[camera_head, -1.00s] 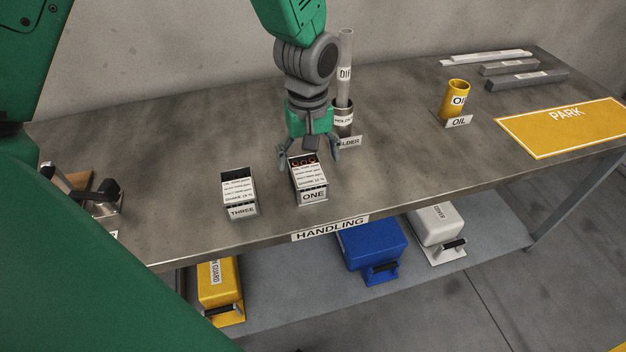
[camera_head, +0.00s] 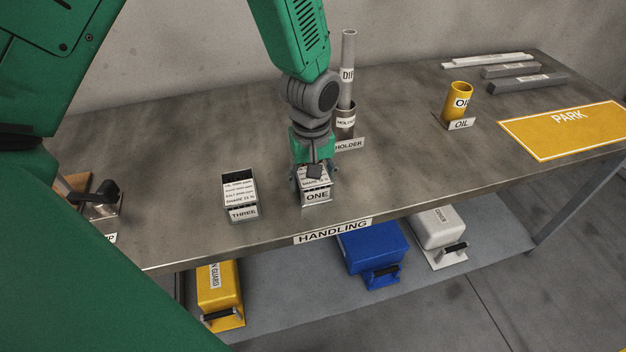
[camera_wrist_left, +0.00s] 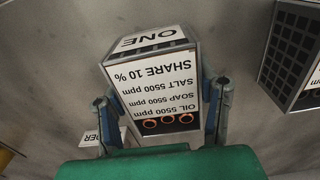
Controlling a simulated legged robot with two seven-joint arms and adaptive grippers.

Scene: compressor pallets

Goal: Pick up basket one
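Basket one (camera_head: 316,197) is a small dark box with a white label reading ONE, standing near the front edge of the table. My left gripper (camera_head: 314,176) is low over it from above, with one finger on each side. In the left wrist view basket one (camera_wrist_left: 155,85) fills the space between the fingers of my left gripper (camera_wrist_left: 165,105), which lie close along its side walls. Orange-brown rings show at its open end. I cannot tell whether it is clear of the table. My right gripper is not in view.
Basket three (camera_head: 241,196) stands to the left, with a gap between. A holder (camera_head: 345,128) with a tall grey tube is just behind my gripper. A yellow oil cup (camera_head: 458,98) and the yellow PARK area (camera_head: 565,130) are at the right. The table between has free room.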

